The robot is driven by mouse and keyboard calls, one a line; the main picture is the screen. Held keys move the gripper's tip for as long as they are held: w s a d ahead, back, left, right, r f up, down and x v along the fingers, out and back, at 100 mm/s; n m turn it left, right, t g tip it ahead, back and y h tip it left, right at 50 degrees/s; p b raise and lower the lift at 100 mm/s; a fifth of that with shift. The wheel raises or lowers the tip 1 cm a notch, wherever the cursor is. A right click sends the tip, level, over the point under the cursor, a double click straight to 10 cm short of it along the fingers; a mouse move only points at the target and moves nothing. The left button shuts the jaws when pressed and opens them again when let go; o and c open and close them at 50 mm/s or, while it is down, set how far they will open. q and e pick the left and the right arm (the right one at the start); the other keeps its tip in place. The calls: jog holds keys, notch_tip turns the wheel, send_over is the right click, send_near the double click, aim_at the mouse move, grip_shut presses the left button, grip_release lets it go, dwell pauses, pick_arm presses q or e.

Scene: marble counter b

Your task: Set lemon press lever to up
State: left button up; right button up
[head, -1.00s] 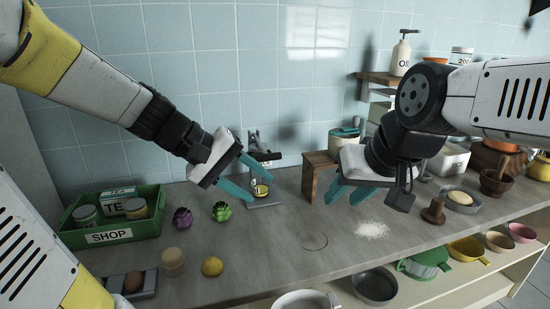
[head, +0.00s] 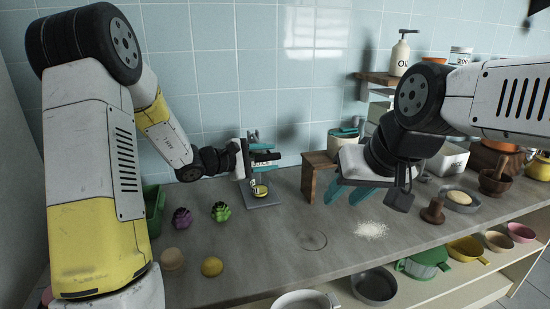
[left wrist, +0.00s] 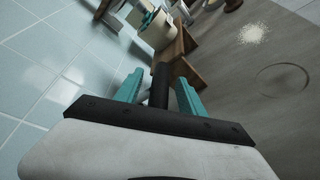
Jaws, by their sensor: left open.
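The lemon press (head: 264,199) stands on the counter near the tiled wall, with a yellow lemon piece (head: 260,190) low in it. Its dark lever (head: 266,156) reaches out at the height of my left gripper (head: 264,154). My left gripper is open at the press. In the left wrist view, the dark lever bar (left wrist: 160,84) shows between the two teal fingers of that gripper (left wrist: 159,95), with a gap visible on either side. My right gripper (head: 350,192) hangs open and empty above the counter, right of the press.
A wooden stand (head: 317,172) is just right of the press. Purple (head: 182,219) and green (head: 221,211) vegetables and a lemon (head: 212,267) lie to the left. White powder (head: 371,230) lies at the right. The front middle of the counter is clear.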

aim_at(277, 157)
pick_arm(q)
jog(key=shift+x, duration=1.65)
jog(key=shift+c, duration=0.5)
grip_shut()
jog(key=shift+f, duration=0.1)
